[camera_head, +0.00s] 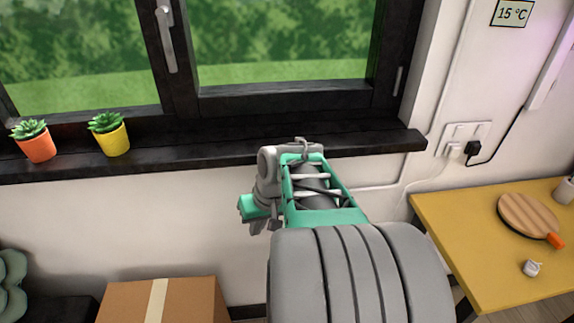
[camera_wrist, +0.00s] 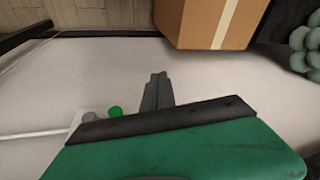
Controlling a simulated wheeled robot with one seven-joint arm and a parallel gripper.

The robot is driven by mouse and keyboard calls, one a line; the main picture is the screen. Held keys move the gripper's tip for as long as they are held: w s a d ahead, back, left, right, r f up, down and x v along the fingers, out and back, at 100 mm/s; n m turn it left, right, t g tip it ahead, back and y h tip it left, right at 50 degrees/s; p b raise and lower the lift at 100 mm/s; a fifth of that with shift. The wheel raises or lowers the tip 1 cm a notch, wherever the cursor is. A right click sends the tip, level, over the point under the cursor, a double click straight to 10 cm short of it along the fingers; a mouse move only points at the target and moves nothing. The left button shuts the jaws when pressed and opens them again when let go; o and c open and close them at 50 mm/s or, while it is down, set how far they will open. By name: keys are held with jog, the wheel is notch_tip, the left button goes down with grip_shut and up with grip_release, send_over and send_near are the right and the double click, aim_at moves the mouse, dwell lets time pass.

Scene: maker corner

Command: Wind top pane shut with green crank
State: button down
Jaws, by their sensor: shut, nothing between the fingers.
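A small round green knob (camera_wrist: 115,111), which looks like part of the green crank, shows in the wrist view beside a grey round part (camera_wrist: 88,117) and a white piece at the wall. Its lower part is hidden behind my gripper's body. My gripper (camera_wrist: 158,76) is shut and empty, its fingers apart from the knob and to its right. In the head view my gripper (camera_head: 257,229) is below the window sill, and I cannot see the crank there. The window (camera_head: 182,98) has a dark frame; its upper part, with any top pane, is out of view.
The dark sill (camera_head: 200,150) juts out above my gripper and holds an orange pot (camera_head: 37,147) and a yellow pot (camera_head: 111,141). A cardboard box (camera_head: 190,297) stands below left. A yellow table (camera_head: 475,265) stands at right. The wall left of my gripper is clear.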

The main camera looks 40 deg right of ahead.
jog(key=s+d+r+m+t+p, duration=0.25)
jog(key=d+r+p, duration=0.45)
jog(key=d+r, duration=0.5)
jog(key=s+d+f+x, duration=0.1)
jog(key=s+x, duration=0.1)
jog(key=x, duration=0.9)
jog(key=shift+d+f+p, duration=0.3)
jog(key=shift+f, duration=0.05)
